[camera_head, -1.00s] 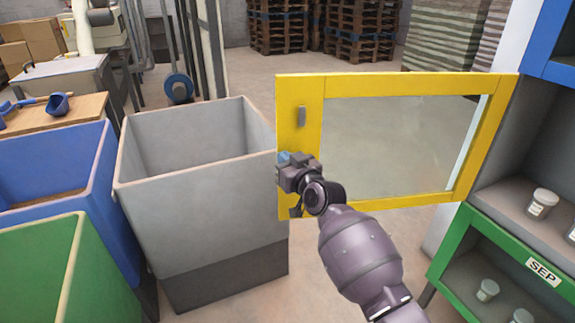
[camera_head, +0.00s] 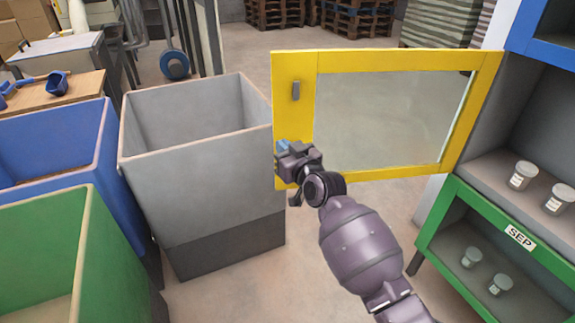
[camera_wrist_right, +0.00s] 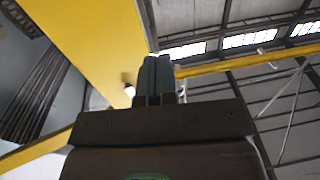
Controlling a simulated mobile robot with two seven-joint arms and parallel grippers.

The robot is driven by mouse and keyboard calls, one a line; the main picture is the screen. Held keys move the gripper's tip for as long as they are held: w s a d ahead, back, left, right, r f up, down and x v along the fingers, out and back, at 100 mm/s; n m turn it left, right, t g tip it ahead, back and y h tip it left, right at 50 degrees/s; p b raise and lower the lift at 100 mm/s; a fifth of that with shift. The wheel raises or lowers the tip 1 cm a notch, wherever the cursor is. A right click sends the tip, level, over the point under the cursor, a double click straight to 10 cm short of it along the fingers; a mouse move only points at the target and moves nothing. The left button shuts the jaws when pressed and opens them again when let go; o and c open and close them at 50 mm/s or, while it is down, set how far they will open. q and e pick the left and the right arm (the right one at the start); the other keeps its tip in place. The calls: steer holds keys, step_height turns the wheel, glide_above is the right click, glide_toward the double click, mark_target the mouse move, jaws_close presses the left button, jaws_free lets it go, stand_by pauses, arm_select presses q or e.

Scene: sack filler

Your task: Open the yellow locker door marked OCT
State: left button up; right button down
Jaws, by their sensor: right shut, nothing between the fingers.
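The yellow locker door (camera_head: 293,120) stands swung wide open, its glass pane (camera_head: 390,125) facing me and its hinge side at the right, by the locker. A small grey handle (camera_head: 296,90) sits on its upper left. The OCT mark does not show. My right gripper (camera_head: 283,147) is at the door's lower left edge, below the handle, shut and empty. In the right wrist view the closed fingers (camera_wrist_right: 154,75) are beside the yellow frame (camera_wrist_right: 95,40); I cannot tell whether they touch it. My left gripper is not in view.
The open locker compartment (camera_head: 540,120) at the right holds white-lidded jars (camera_head: 521,176). Below it is the green SEP door (camera_head: 480,214). A grey bin (camera_head: 195,145) stands close left of the yellow door, with blue (camera_head: 125,190) and green (camera_head: 100,255) bins further left.

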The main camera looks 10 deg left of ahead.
steer(key=s+d+p, duration=0.1)
steer(key=s+d, duration=0.1)
steer(key=s, duration=0.4)
steer(key=shift+s, duration=0.2)
steer(key=shift+d, duration=0.1)
